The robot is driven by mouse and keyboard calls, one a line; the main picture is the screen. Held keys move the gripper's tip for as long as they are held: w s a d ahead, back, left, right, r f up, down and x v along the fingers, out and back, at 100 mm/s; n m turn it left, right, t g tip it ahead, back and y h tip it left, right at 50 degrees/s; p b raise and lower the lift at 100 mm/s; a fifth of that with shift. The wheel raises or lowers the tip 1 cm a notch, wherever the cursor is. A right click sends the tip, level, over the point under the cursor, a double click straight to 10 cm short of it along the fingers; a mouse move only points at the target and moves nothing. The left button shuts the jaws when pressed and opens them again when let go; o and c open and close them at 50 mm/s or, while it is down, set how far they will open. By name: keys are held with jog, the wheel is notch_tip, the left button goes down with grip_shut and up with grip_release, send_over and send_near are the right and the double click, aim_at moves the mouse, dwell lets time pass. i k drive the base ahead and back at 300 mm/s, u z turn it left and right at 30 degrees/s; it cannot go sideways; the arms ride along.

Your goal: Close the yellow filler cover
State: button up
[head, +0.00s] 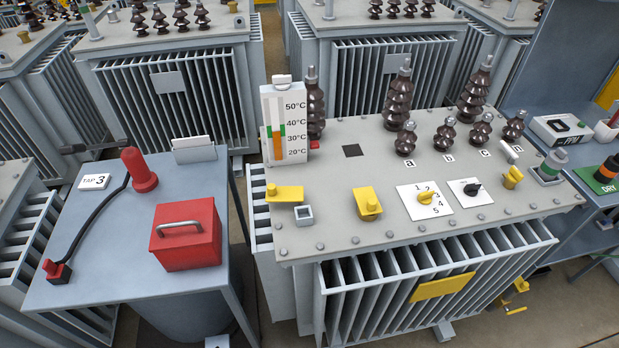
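A flat yellow cover (285,193) with a small yellow knob lies at the front left of the grey transformer top (400,170). Just in front of it and to its right stands a short square grey neck (304,215), with its dark inside showing. The cover is beside this neck, not over it. A second yellow piece (368,204), also with a knob, sits further right on the transformer top. I cannot tell for sure which yellow piece is the filler cover. My gripper is not in view.
A temperature gauge (284,124) stands behind the flat yellow cover. Dark bushings (398,95) and a yellow selector dial (425,198) are further right. A side table (110,265) at left holds a red box (186,235) and a red-handled tool (139,170).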

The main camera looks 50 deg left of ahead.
aim_at(273, 193)
jog(key=u, duration=2.7)
jog(key=k, duration=1.2)
jog(key=z, duration=0.25)
jog(key=i, duration=1.8)
jog(key=u, duration=0.75)
